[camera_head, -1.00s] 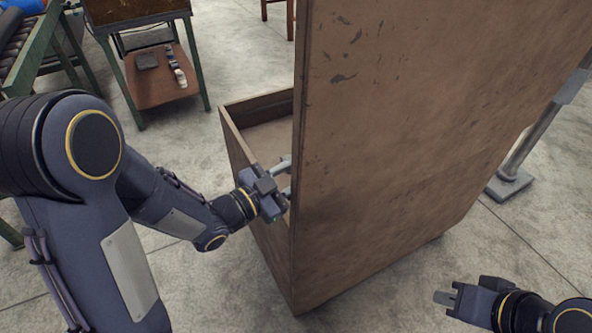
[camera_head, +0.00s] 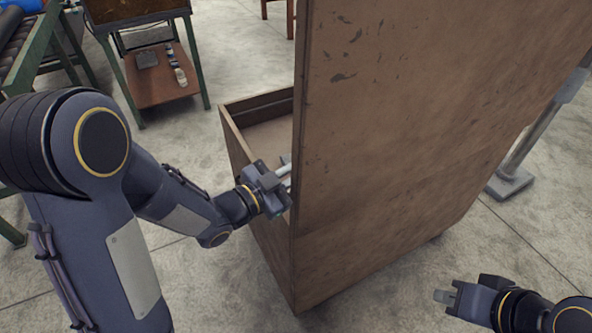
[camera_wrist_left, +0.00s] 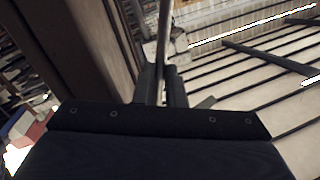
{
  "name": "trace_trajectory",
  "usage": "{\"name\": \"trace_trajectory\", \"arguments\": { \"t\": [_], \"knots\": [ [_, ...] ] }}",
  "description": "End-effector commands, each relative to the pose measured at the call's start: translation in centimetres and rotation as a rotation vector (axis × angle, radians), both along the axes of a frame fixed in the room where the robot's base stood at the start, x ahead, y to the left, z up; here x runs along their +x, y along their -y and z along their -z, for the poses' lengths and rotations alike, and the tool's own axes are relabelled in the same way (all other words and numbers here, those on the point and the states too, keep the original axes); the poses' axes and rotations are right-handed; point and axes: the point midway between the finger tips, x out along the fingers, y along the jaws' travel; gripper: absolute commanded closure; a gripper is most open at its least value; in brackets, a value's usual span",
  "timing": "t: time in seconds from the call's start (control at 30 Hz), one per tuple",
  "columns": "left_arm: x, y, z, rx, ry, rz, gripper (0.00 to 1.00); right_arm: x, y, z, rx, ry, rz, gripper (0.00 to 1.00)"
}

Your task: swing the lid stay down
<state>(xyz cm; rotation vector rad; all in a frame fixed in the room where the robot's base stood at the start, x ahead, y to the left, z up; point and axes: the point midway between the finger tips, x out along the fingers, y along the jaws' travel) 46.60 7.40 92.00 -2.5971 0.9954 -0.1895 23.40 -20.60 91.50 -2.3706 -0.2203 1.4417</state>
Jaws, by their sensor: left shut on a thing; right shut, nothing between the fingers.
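The lid stay (camera_wrist_left: 164,35) is a thin grey rod that shows in the left wrist view, running up from between the fingers. My left gripper (camera_wrist_left: 163,87) is shut on it. In the head view my left gripper (camera_head: 287,176) is at the left edge of the raised brown lid (camera_head: 420,140), over the open chest (camera_head: 247,180). The lid hides the stay and part of the fingertips there. The lid stands upright. My right gripper (camera_head: 443,298) is shut and empty, at lower right, apart from the chest.
A green-framed cart (camera_head: 200,65) with a lower shelf stands at the back left, beside a roller conveyor (camera_head: 25,65). A grey post on a foot plate (camera_head: 510,184) is at right. Concrete floor is clear in front of the chest.

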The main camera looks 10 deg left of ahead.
Motion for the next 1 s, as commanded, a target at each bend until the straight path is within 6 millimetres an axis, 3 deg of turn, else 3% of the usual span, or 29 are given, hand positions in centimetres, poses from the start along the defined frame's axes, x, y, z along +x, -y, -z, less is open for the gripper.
{"name": "trace_trajectory", "arguments": {
  "t": [0.27, 0.57, 1.0],
  "knots": [
    [1.6, -1.3, -0.9, -0.058, -0.076, -0.007, 1.00, 0.0, 0.0, -0.6, 0.000, 0.000, 0.000, 1.00],
    [4.9, -3.7, -1.8, -0.187, -0.256, -0.008, 1.00, 0.0, 0.0, -2.3, 0.000, 0.000, 0.000, 1.00],
    [8.5, -6.3, -1.5, -0.335, -0.461, -0.005, 1.00, 0.0, 0.0, -5.0, 0.000, 0.000, 0.000, 1.00]
  ]
}}
